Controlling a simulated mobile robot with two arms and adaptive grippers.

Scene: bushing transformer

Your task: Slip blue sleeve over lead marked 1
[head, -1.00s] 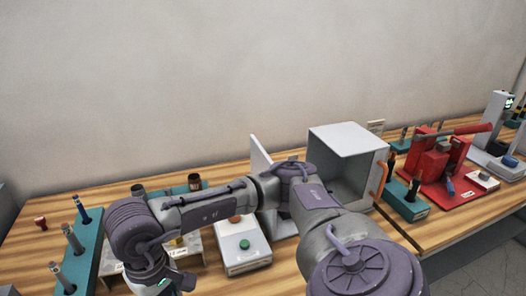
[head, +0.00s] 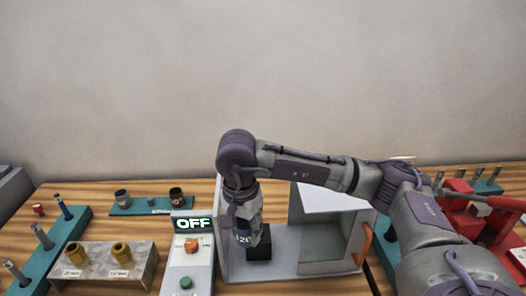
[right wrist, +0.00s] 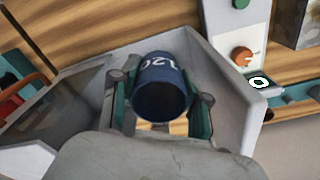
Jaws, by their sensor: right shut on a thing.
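A blue hollow cylinder (head: 243,239) printed "120" is in my right gripper (head: 249,230), above a pale tray beside the grey box. In the right wrist view, the blue cylinder (right wrist: 160,84) sits between the two fingers of the gripper (right wrist: 161,108), with its open end facing the camera. A black block (head: 259,247) is just below and beside it; I cannot tell whether they touch. Two brass pieces (head: 122,252) stand on a labelled metal stand (head: 142,267). I cannot make out a lead marked 1. My left gripper is out of view.
A control unit (head: 194,257) shows "OFF", with an orange knob and green button. The open-fronted grey box (head: 330,199) has an orange handle (head: 363,246). A teal rack (head: 57,243) holds pegs, one blue-topped. Dark cups (head: 176,195) stand on a teal base. Red equipment is at right.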

